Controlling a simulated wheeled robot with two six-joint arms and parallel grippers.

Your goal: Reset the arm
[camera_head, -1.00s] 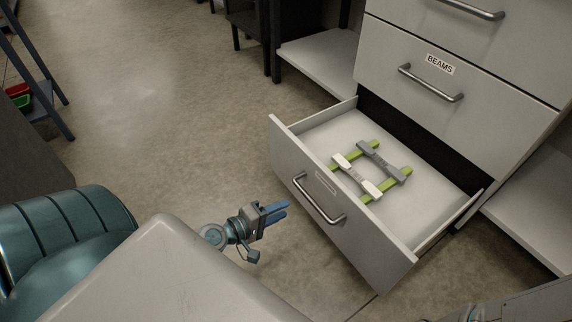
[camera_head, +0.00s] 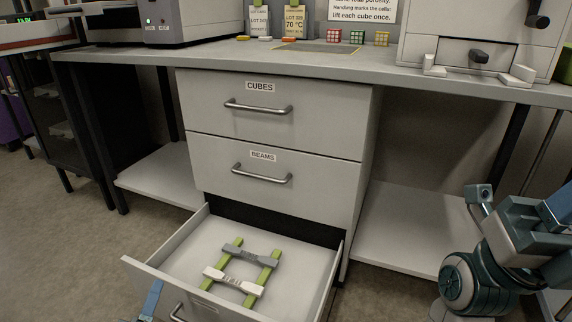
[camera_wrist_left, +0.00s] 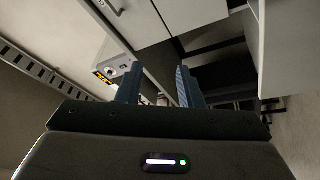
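My left gripper (camera_head: 152,298) shows in the head view only as a blue finger at the bottom left, by the front of the open bottom drawer (camera_head: 165,272). In the left wrist view my left gripper (camera_wrist_left: 159,86) has its two blue fingers apart with nothing between them. My right arm (camera_head: 490,260) is at the right edge of the head view. A blue part of its gripper (camera_head: 558,207) is cut off by the frame, so its opening is hidden.
The open drawer holds two green bars (camera_head: 262,275) with a grey specimen (camera_head: 250,256) and a white specimen (camera_head: 233,281) across them. Closed drawers marked CUBES (camera_head: 259,87) and BEAMS (camera_head: 263,157) are above. Small coloured cubes (camera_head: 356,37) stand on the counter (camera_head: 300,59).

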